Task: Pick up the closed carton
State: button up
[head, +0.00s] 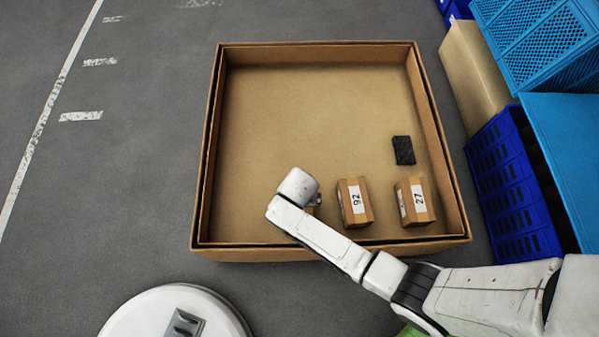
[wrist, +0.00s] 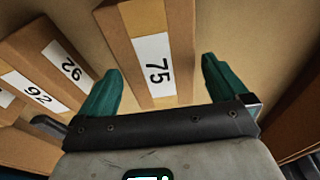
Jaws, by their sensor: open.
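A closed brown carton (wrist: 147,45) with a white label reading 75 lies between my gripper's fingers in the wrist view. My gripper (wrist: 160,74) is open, with one green finger on each side of it. The gap looks wider on the right; I cannot tell whether the left finger touches it. In the head view my arm hides most of this carton and the gripper. A second closed carton labelled 92 (wrist: 46,66) is to the left in the wrist view; it also shows in the head view (head: 354,203).
All this stands inside a large open cardboard box (head: 212,150). Another closed carton (head: 415,202) and a small black block (head: 403,150) are at its right. Its left and far floor is clear. Blue crates (head: 515,185) stand outside, right of the box.

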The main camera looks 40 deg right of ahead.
jog(key=shift+w+d+f+b, duration=0.1)
jog(key=shift+f+b, duration=0.55)
jog(key=shift+f, duration=0.25)
jog(key=shift+w+d+f+b, duration=0.1)
jog(key=shift+d+f+b, duration=0.05)
jog(key=shift+f+b, duration=0.65)
jog(key=shift+w+d+f+b, duration=0.1)
jog(key=shift+f+b, duration=0.4)
jog(key=shift+f, duration=0.5)
jog(key=shift+c, duration=0.4)
jog(key=shift+r, duration=0.1)
jog(key=c, duration=0.8)
